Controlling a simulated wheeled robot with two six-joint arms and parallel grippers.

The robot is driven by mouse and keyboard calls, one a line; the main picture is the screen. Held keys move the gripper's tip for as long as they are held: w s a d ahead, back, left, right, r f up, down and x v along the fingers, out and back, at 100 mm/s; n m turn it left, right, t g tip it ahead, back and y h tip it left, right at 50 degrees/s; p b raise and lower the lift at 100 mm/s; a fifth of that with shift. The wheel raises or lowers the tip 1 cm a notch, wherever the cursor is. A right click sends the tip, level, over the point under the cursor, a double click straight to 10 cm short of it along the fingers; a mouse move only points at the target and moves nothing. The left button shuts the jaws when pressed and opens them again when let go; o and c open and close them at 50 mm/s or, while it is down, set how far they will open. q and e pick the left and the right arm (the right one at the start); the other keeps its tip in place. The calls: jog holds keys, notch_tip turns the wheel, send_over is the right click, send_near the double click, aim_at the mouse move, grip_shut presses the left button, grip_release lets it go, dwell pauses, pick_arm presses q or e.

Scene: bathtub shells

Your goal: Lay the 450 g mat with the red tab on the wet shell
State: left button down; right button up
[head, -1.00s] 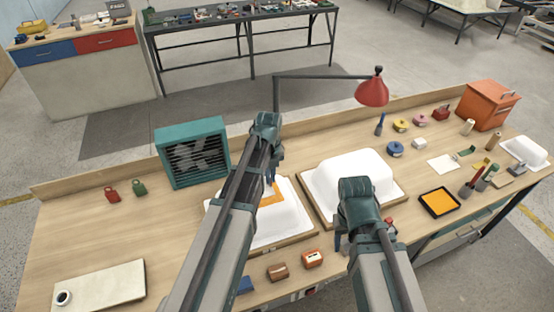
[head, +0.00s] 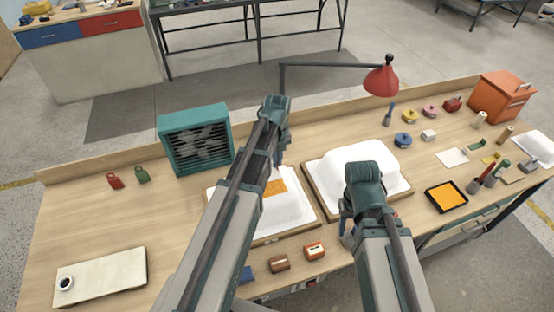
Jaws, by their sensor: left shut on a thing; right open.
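Two white bathtub shells lie on wooden boards at mid-bench: the left shell (head: 300,206) and the right shell (head: 347,165). An orange patch (head: 275,187) shows on the left shell, beside and below my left gripper (head: 280,160). That gripper is shut over this shell; the thing in its jaws is mostly hidden and I cannot name it. My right gripper (head: 346,232) is open in front of the right shell, partly hidden by its own wrist. I cannot make out for certain a mat with a red tab.
A teal fan (head: 194,138) stands behind, left of the left shell. A red lamp (head: 381,80) hangs over the back. An orange tray (head: 446,197) and brushes (head: 482,178) are at right. A brown block (head: 279,263) and an orange-red block (head: 315,250) sit at the front.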

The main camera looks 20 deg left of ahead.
pick_arm(q)
jog(key=shift+f+b, duration=3.7)
jog(key=shift+f, duration=0.05)
jog(key=shift+f, duration=0.2)
jog(key=shift+c, duration=2.2)
grip_release()
jog(key=shift+r, duration=0.15)
notch_tip(320, 180, up, 7)
jog(key=p, duration=0.6)
jog(key=shift+p, duration=0.4)
